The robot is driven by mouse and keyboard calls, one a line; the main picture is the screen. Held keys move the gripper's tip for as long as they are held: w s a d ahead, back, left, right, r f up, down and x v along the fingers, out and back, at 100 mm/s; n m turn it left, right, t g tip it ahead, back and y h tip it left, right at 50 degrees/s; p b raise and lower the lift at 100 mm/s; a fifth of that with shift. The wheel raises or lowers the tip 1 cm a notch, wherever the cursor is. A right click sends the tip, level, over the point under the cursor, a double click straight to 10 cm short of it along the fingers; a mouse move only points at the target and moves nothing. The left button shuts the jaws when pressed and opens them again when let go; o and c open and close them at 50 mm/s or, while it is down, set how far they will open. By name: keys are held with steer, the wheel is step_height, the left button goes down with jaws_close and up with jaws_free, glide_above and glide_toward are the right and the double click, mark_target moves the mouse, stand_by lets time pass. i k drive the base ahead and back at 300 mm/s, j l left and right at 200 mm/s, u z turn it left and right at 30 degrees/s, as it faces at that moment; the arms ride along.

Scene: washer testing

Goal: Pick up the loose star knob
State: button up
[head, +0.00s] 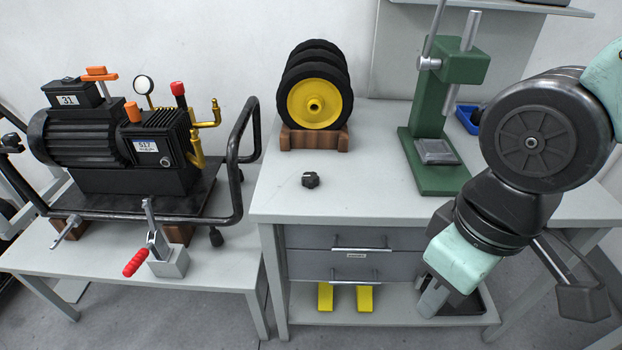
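The loose star knob (310,180) is small and black. It lies on the light grey top of the workbench (370,200), in front of the wheel stand and apart from other things. My gripper (432,300) hangs at the lower right, in front of the bench's drawers and below the level of the bench top. It is well to the right of the knob and not touching it. Its fingers are seen edge-on and partly hidden by my wrist, so their opening does not show.
Black wheels with a yellow hub (315,103) stand in a wooden cradle (315,138) behind the knob. A green press (432,130) stands right of it. A pressure washer (120,140) and a red-handled clamp (157,250) are on the lower left table. The bench around the knob is clear.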

mark_target(309, 180)
steer(key=i+z, duration=0.2)
steer(key=i+j+z, duration=0.2)
steer(key=j, duration=0.9)
steer(key=j+z, duration=0.2)
steer(key=j, duration=0.85)
